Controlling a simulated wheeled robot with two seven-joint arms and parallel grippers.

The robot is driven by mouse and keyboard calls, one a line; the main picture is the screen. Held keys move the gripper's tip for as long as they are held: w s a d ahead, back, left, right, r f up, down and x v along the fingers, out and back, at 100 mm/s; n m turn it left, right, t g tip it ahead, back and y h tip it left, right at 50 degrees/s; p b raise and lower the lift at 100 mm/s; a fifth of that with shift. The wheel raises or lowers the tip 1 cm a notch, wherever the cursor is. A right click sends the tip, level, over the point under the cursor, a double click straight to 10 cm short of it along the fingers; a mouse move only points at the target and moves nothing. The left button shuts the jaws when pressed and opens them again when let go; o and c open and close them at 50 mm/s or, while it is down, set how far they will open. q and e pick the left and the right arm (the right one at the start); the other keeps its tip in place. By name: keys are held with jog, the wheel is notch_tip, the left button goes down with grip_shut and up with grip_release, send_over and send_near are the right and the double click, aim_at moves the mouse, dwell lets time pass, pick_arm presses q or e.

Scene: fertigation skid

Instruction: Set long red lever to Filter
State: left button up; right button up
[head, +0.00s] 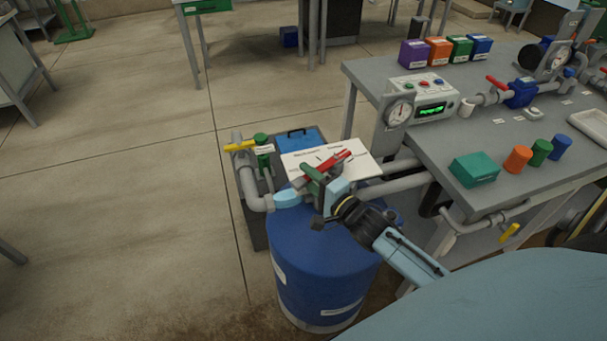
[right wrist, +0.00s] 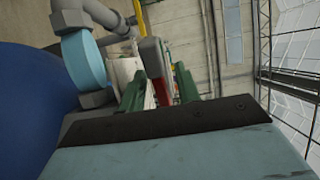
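The long red lever (head: 338,158) lies over a white label plate (head: 357,161) above the blue barrel. The plate's printed words are too small to read. My right gripper (head: 317,176) is at the lever's near end in the head view. In the right wrist view its two green fingers (right wrist: 158,92) stand on either side of the red lever (right wrist: 153,60), with a narrow gap visible beside the lever, so it looks open around it. The lever's pivot and near end are partly hidden by the gripper. My left gripper is not in view.
The blue barrel (head: 318,262) stands below my right gripper. A yellow-handled valve (head: 241,146) and grey pipes are just left of the plate. The bench (head: 424,150) at right carries a gauge box (head: 425,100) and coloured blocks. Open floor lies to the left.

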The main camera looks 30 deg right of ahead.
jog(key=shift+w+a, duration=0.2)
jog(key=shift+w, duration=0.85)
grip_shut()
